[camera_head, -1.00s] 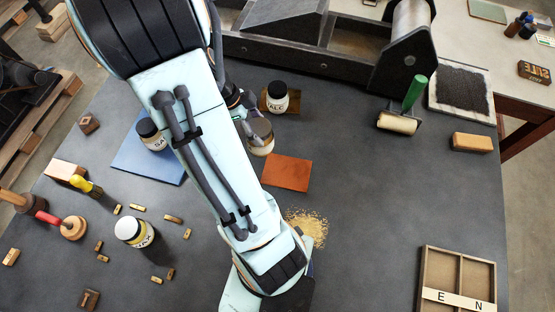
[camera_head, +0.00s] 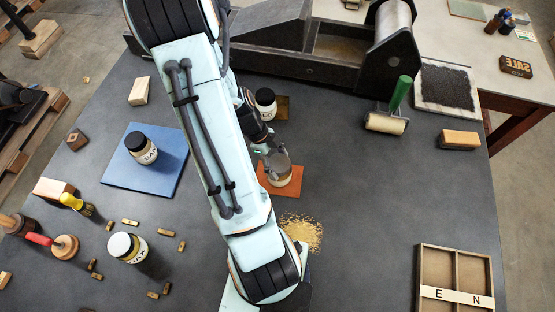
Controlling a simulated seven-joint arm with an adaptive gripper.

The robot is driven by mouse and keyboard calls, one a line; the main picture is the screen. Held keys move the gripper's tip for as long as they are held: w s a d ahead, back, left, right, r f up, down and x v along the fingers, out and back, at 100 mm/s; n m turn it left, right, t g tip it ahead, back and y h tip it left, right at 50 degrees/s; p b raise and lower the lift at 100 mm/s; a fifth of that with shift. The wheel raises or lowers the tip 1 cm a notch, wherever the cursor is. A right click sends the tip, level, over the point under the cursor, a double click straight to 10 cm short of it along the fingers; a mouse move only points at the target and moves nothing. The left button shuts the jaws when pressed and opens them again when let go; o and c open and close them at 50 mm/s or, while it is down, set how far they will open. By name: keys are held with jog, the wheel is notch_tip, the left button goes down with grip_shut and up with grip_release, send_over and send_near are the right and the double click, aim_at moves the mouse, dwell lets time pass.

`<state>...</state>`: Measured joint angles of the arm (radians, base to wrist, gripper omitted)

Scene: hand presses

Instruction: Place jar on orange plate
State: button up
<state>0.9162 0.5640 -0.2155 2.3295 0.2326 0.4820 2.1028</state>
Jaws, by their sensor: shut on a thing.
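The orange plate (camera_head: 292,187) is a flat square on the dark table, partly covered by my arm. A jar (camera_head: 281,178) with a pale body and a greyish lid is over the plate, upright or nearly so. My gripper (camera_head: 276,160) is shut on this jar at its upper part. I cannot tell whether the jar's base touches the plate. Part of the gripper is hidden behind my arm.
A black-lidded jar (camera_head: 141,148) stands on a blue plate (camera_head: 172,174). Another jar (camera_head: 265,103) stands on a brown plate (camera_head: 283,107) behind my gripper. A white-lidded jar (camera_head: 126,248) stands front left. Sawdust-like crumbs (camera_head: 304,232) lie before the orange plate. Table right of it is clear.

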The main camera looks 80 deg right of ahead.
jog(key=shift+f, duration=0.15)
jog(key=o, duration=1.2)
jog(key=v, duration=1.2)
jog(key=shift+r, duration=0.25)
